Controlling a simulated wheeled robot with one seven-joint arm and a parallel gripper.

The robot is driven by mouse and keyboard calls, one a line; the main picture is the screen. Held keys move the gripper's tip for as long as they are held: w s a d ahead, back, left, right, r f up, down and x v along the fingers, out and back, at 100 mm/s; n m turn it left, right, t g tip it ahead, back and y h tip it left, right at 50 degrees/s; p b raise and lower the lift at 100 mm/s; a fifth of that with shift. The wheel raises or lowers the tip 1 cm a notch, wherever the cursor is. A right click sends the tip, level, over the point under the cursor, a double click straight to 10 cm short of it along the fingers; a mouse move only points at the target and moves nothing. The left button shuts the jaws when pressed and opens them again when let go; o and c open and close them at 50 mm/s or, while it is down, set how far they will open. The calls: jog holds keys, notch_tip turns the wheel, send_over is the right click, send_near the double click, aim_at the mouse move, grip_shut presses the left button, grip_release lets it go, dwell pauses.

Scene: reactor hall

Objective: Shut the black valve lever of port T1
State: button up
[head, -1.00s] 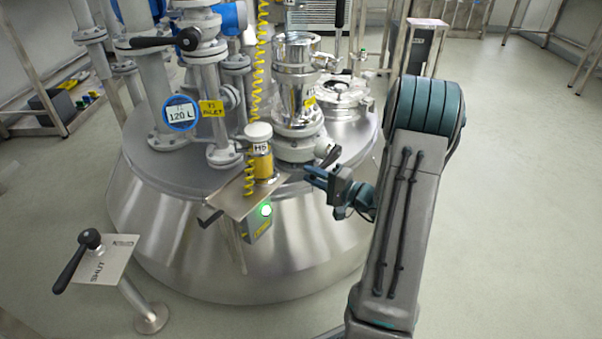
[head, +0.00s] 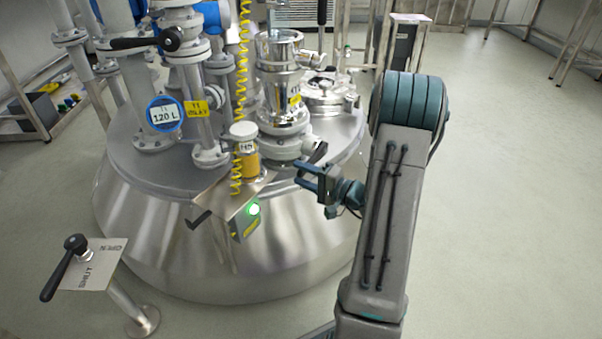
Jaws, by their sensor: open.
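A longer black lever (head: 140,43) is on a grey pipe valve at the upper left, above a yellow T1 tag (head: 195,107) and a round T1 120 L sign (head: 165,114). I cannot tell for certain which lever is the one named. My gripper (head: 299,174) is open and empty, its fingers pointing left.
A pedestal plate marked SHUT (head: 100,265) with a black handle is at the lower left. Floor (head: 510,220) is clear at right.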

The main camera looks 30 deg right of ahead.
jog(key=p+v, duration=0.3)
jog(key=v, duration=1)
jog(key=shift+w+f, duration=0.1)
